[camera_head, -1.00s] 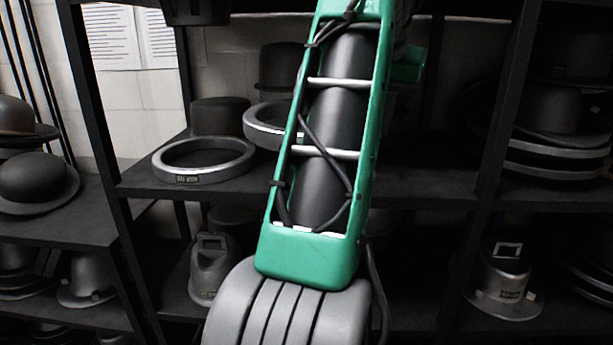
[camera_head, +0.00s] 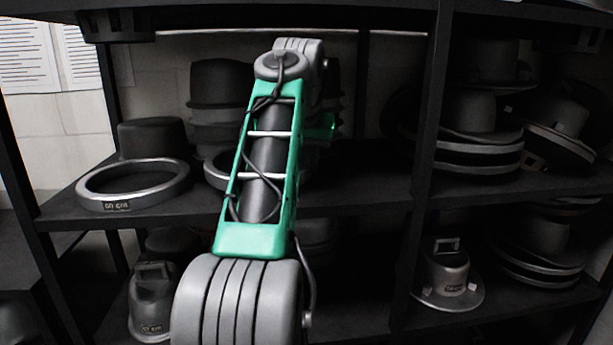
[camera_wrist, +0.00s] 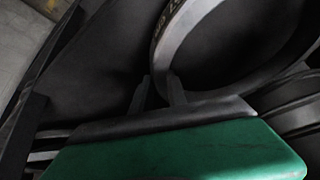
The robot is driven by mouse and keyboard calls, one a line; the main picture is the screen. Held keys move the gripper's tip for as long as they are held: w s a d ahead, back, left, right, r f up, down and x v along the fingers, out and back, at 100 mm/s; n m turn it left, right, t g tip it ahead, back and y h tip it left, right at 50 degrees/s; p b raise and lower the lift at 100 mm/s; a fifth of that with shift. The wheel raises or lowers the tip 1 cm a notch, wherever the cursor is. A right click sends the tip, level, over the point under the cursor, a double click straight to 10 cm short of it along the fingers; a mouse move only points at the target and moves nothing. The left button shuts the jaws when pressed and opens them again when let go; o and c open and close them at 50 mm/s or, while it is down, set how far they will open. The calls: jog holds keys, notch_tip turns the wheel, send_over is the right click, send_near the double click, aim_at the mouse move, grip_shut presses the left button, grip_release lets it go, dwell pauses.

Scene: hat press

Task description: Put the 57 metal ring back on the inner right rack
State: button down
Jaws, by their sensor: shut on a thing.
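In the wrist view my gripper (camera_wrist: 160,92) is shut on the wall of a grey metal ring (camera_wrist: 200,50). Small lettering shows on the ring's band, but I cannot read the number. Much of the ring runs out of the picture at the top right. In the head view my arm hides the gripper's fingers. Part of a grey ring (camera_head: 214,170) shows just left of my arm at the middle shelf; I cannot tell whether it is the held one. Another metal ring (camera_head: 92,198) with a small label lies flat on that shelf's left end.
The rack's middle shelf (camera_head: 350,203) has dark hat blocks (camera_head: 150,138) behind the left ring and a stack of hat forms (camera_head: 478,150) at the right. A rack post (camera_head: 424,120) stands between bays. The shelf between my arm and that post looks clear at the front.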

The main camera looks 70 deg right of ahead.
notch_tip(320, 180, down, 2)
jog(key=shift+f+b, duration=0.25)
jog(key=shift+b, duration=0.2)
jog(key=shift+a+r, duration=0.15)
jog(key=shift+r, duration=0.1)
jog(key=c, duration=1.8)
grip_release()
jog(key=shift+f, duration=0.25)
jog(key=o, duration=0.5)
jog(key=shift+r, duration=0.1)
jog(key=p+v, duration=0.5)
jog(key=v, duration=0.7)
